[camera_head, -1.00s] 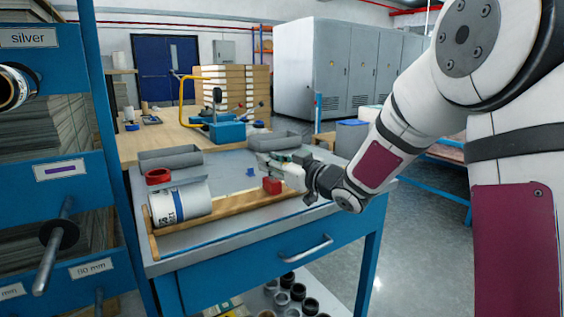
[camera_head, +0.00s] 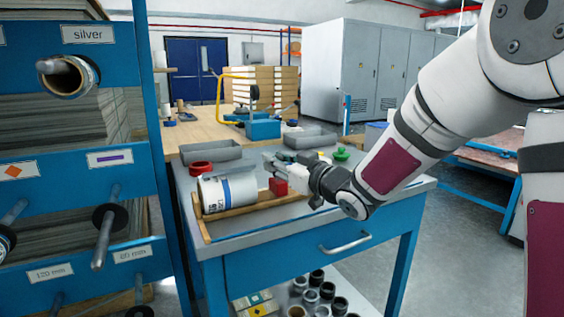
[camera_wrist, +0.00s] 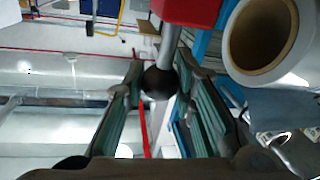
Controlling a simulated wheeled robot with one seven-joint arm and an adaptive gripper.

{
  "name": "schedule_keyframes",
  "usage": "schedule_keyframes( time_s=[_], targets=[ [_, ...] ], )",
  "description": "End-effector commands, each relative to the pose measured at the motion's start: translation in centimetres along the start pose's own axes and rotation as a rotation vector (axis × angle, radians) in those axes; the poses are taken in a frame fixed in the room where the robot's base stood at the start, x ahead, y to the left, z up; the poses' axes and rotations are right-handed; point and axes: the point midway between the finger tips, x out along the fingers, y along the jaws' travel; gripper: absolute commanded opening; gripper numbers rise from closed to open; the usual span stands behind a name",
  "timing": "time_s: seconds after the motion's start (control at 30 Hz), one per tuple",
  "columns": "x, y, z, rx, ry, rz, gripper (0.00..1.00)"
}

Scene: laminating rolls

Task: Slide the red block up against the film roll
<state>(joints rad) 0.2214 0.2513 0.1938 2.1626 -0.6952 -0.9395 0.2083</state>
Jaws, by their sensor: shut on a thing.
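The red block (camera_head: 278,187) sits in the wooden cradle (camera_head: 262,204) on the blue-and-grey cart. The white film roll (camera_head: 228,191) with a blue band lies in the cradle to its left. A narrow gap shows between them in the head view. In the wrist view the red block (camera_wrist: 188,10) is at the top, beside the roll's hollow end (camera_wrist: 262,38). A grey rod with a black ball knob (camera_wrist: 157,82) extends from the block between the fingers of my gripper (camera_wrist: 160,108). My gripper is shut on the block by this handle. Its fingertips are partly hidden in the head view.
A red ring (camera_head: 201,168) and grey bins (camera_head: 210,151) stand behind the cradle. A green knobbed object (camera_head: 341,154) is right of my gripper. A blue rack (camera_head: 65,182) with a silver roll and pegs stands close on the left.

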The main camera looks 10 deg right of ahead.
Motion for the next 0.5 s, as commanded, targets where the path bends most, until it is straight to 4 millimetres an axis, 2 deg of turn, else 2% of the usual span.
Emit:
schedule_keyframes(
  time_s=[0.07, 0.1, 0.17, 0.5],
  targets=[
    [0.05, -0.08, -0.04, 0.000, 0.001, -0.002, 0.00],
    [0.04, -0.07, -0.04, 0.000, 0.001, -0.002, 0.31],
    [0.04, -0.06, -0.03, 0.000, 0.001, -0.002, 0.45],
    [-0.12, 0.03, 0.00, 0.000, 0.000, 0.000, 0.46]
  ],
)
